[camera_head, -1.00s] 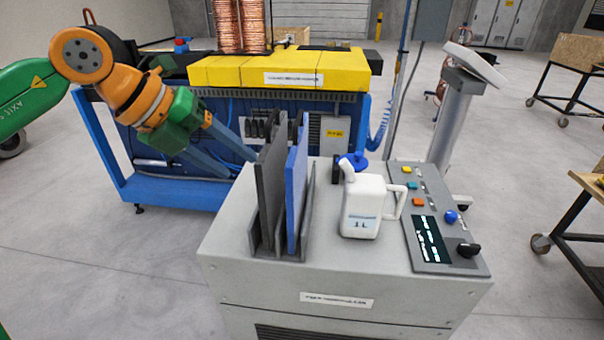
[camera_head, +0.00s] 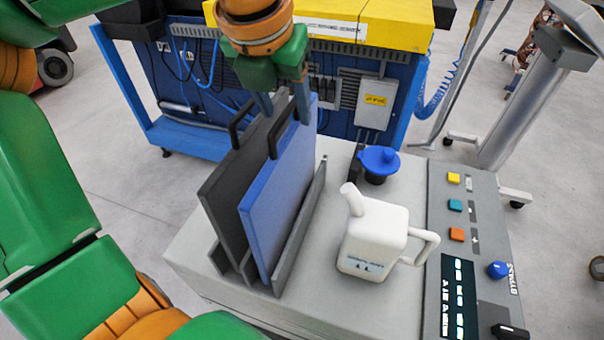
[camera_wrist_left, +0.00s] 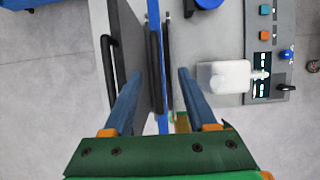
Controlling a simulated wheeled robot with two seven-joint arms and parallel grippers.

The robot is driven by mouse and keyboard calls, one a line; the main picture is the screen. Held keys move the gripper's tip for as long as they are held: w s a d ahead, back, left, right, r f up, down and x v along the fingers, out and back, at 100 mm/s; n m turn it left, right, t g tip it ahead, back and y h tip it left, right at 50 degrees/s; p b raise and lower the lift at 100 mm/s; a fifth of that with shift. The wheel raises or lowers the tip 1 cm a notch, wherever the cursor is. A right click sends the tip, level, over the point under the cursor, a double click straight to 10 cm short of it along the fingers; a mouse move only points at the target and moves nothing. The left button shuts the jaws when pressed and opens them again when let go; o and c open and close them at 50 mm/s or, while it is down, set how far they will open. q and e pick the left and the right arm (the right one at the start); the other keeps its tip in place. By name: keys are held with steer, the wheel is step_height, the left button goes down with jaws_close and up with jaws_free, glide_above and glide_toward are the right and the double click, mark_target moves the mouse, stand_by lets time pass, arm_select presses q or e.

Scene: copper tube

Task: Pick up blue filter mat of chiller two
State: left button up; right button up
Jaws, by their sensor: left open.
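The blue filter mat (camera_head: 278,200) stands upright in a slotted holder on the grey chiller top, with a dark handle at its upper edge. It shows as a thin upright strip in the left wrist view (camera_wrist_left: 162,122). A dark grey mat (camera_head: 232,190) with its own handle stands just left of it. My left gripper (camera_head: 287,108) is open, fingers pointing down, at the upper far end of the mats. In the left wrist view, the blue mat's top edge and handle lie between the two fingers (camera_wrist_left: 159,74). Contact cannot be told. My right gripper is out of view.
A white jug (camera_head: 372,238) and a blue cap (camera_head: 379,160) stand right of the holder. A control panel (camera_head: 465,240) with buttons is at the chiller's right. A blue machine with a yellow top (camera_head: 400,18) stands behind.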

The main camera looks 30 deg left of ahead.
mark_target(289, 132)
arm_select(q)
steer(key=x, duration=0.1)
steer(key=p+x, duration=0.1)
steer(key=x, duration=0.1)
steer(key=p+x, duration=0.1)
steer(key=shift+a+f, duration=0.35)
steer(key=shift+f, duration=0.1)
steer(key=shift+w+f, duration=0.2)
steer(key=shift+f, duration=0.1)
steer(key=shift+w+f, duration=0.1)
steer(key=shift+w, duration=0.15)
steer(key=shift+s, duration=0.2)
jaws_close()
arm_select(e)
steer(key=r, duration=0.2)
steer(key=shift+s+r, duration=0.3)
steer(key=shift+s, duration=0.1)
arm_select(q)
steer(key=shift+w, duration=0.1)
